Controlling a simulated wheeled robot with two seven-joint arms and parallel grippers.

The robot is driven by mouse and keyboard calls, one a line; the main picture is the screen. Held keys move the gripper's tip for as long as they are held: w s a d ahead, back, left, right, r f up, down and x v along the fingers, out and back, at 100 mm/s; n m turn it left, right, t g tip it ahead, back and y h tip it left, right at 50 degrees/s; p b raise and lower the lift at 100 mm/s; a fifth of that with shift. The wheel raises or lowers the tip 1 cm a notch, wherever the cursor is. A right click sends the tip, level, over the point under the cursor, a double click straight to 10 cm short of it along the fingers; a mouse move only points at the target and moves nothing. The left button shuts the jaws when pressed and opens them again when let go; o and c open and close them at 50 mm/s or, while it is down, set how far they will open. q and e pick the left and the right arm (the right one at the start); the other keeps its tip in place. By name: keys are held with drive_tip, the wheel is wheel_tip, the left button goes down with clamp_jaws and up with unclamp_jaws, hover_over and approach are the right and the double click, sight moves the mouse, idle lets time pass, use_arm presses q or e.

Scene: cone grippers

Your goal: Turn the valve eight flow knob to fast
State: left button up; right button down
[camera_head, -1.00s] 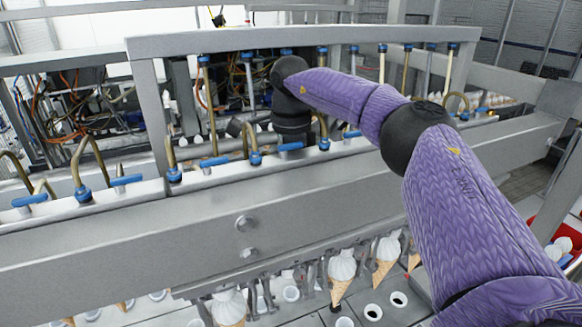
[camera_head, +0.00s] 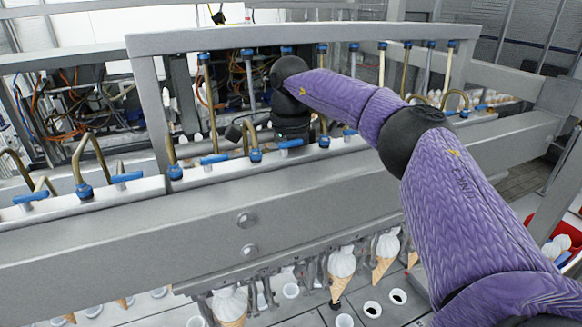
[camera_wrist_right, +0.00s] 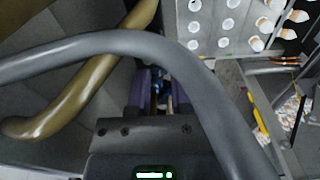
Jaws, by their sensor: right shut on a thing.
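A row of blue valve knobs runs along the metal beam in the head view, including one at the left (camera_head: 126,178), one in the middle (camera_head: 213,159) and one just below my right wrist (camera_head: 291,143). I cannot read any valve numbers or flow marks. My purple right arm reaches in from the right, with its black wrist over the beam. Its fingers are hidden in the head view. In the right wrist view, my right gripper (camera_wrist_right: 157,93) is shut on a small blue knob (camera_wrist_right: 158,78), mostly hidden between the purple fingers. My left gripper is not in view.
Bent brass pipes (camera_head: 90,155) rise beside the knobs; one (camera_wrist_right: 90,85) passes close to my right gripper. A grey metal frame (camera_head: 300,38) spans above my wrist. Ice cream cones (camera_head: 341,272) hang below the beam, over a tray with holes (camera_head: 392,312).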

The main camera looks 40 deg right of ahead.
drive_tip(key=shift+n, duration=1.1)
drive_tip(key=c, duration=0.5)
unclamp_jaws()
drive_tip(key=shift+c, duration=0.2)
wheel_tip(320, 180, up, 10)
drive_tip(key=shift+w, duration=0.1)
